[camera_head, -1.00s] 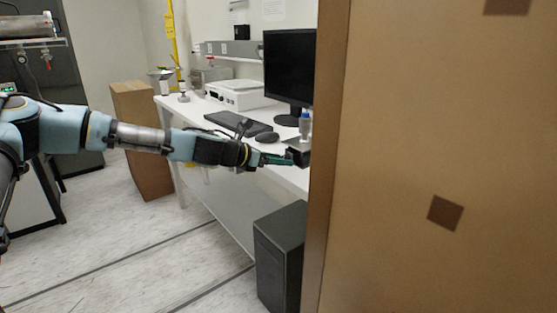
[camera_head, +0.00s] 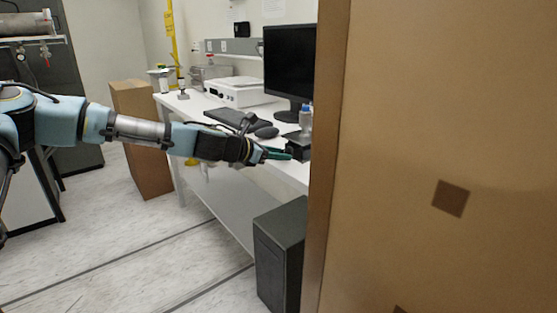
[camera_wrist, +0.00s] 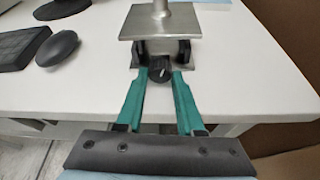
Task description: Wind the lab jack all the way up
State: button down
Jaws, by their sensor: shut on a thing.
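The lab jack (camera_wrist: 160,22) stands near the front edge of the white desk in the wrist view, with a flat metal top plate and dark side links. A round black knob (camera_wrist: 160,70) with a pale mark faces me at its front. My gripper (camera_wrist: 160,76) has its two teal fingers on either side of the knob, shut on it. In the head view, my gripper (camera_head: 288,155) reaches the dark jack (camera_head: 297,147) at the desk edge. The cardboard box partly hides the jack there. A clear bottle with a blue cap (camera_head: 305,120) shows above the jack.
A big cardboard box (camera_head: 440,120) fills the right of the head view. A monitor (camera_head: 290,65), keyboard (camera_wrist: 22,45) and mouse (camera_wrist: 57,48) are on the desk (camera_wrist: 80,90). A black computer tower (camera_head: 280,250) stands on the floor below.

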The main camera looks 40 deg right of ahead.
jog(key=shift+m, duration=0.3)
jog(key=c, duration=0.5)
grip_release()
jog(key=shift+a+r+b, duration=0.15)
jog(key=shift+a+b, duration=0.15)
jog(key=shift+a, duration=0.15)
jog(key=b+v, duration=0.1)
jog(key=v, duration=0.8)
jog(key=shift+s+a+r+b, duration=0.2)
jog(key=shift+a+b, duration=0.1)
jog(key=shift+a, duration=0.1)
jog(key=shift+f, duration=0.1)
